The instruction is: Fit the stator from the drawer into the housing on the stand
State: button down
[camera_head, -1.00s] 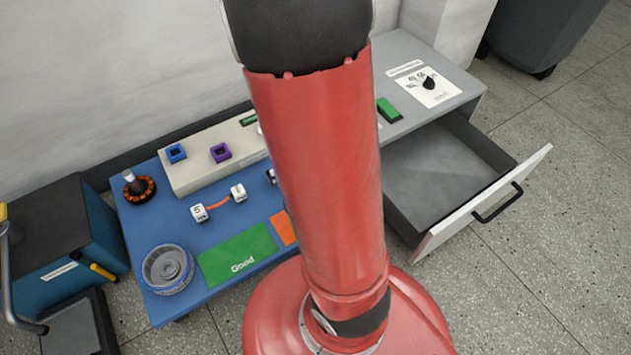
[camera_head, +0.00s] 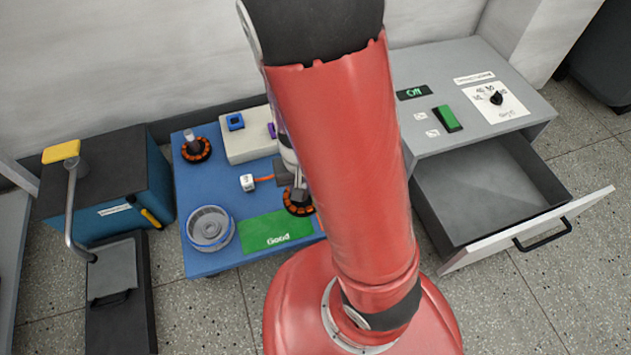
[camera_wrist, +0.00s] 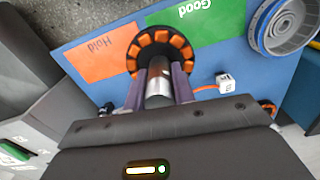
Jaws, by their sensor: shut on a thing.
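My gripper (camera_wrist: 159,88) is shut on the silver shaft of a stator (camera_wrist: 162,42), which has a ring of orange coils. The housing (camera_head: 209,226), a round grey cup with a blue rim, is at the front left of the blue tabletop. It also shows at the upper right of the wrist view (camera_wrist: 286,26), apart from the held stator. The drawer (camera_head: 485,195) is open and looks empty.
A second orange-coiled part (camera_head: 196,150) stands at the back left of the blue table. The green "Good" mat (camera_head: 272,233) and orange "Hold" mat (camera_wrist: 100,58) lie flat. A beige block (camera_head: 245,145) stands behind.

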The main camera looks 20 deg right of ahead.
jog(key=w+a+n+p, duration=0.2)
jog(key=w+a, duration=0.1)
jog(key=a, duration=1)
jog(key=w+a+n+p, duration=0.2)
jog(key=w+a, duration=0.2)
jog(key=a, duration=0.8)
jog(key=shift+s+f+b, duration=0.2)
jog(key=shift+f+b, duration=1.15)
jog(key=shift+f, duration=0.7)
jog(key=shift+s+f+b, duration=0.1)
jog(key=shift+f+b, duration=0.6)
jog(key=shift+f, duration=0.25)
jog(key=shift+f, duration=0.15)
jog(key=shift+f+b, duration=0.5)
jog(key=shift+f, duration=0.1)
jog(key=shift+f+b, duration=0.35)
jog(key=shift+f, duration=0.2)
